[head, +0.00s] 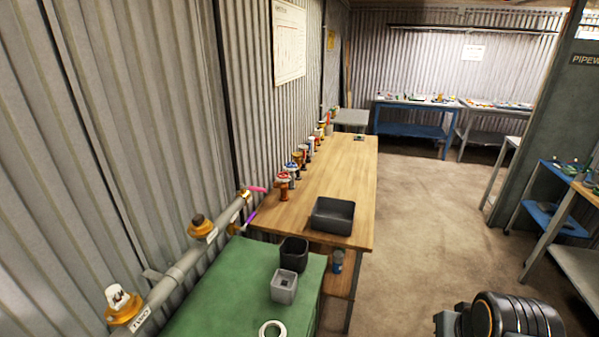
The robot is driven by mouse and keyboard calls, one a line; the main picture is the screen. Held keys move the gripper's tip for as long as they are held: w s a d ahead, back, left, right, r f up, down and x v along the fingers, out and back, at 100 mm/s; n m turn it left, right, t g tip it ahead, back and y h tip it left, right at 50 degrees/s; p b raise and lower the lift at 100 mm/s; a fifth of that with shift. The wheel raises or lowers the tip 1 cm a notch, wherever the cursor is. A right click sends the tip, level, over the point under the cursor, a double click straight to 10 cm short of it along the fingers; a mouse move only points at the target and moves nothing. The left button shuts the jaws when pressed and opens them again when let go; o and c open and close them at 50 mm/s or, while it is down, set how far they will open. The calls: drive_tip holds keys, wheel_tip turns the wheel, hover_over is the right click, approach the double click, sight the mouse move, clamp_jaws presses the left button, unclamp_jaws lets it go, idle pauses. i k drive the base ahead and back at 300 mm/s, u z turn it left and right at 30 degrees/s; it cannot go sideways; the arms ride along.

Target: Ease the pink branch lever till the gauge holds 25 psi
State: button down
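A grey pipe (180,268) runs along the corrugated wall at the left. At its far end a pink lever (257,189) sticks out to the right from a brass fitting. A purple lever (248,218) sits just below and nearer. A brass fitting with a dark round top (200,222) stands midway on the pipe. A nearer brass fitting (125,308) carries a white part; I cannot tell whether it is the gauge. No dial reading is legible. Only a black part of my arm shows at the bottom right, far from the levers. My gripper's fingers are not visible.
A green-topped bench (225,290) holds a dark bin, a grey box (284,286) and a white ring (272,329). A wooden bench (345,175) beyond holds several valves and a black tray (333,215). Brown floor (430,220) to the right is clear.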

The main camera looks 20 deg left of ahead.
sight(252, 188)
drive_tip(key=i, duration=0.8)
drive_tip(key=u, duration=1)
drive_tip(key=i, duration=0.85)
drive_tip(key=u, duration=0.9)
drive_tip(key=k, duration=0.5)
drive_tip(key=u, duration=2.35)
drive_tip(key=k, duration=0.8)
drive_tip(key=z, duration=1.05)
drive_tip(key=i, duration=0.5)
drive_tip(key=u, duration=0.05)
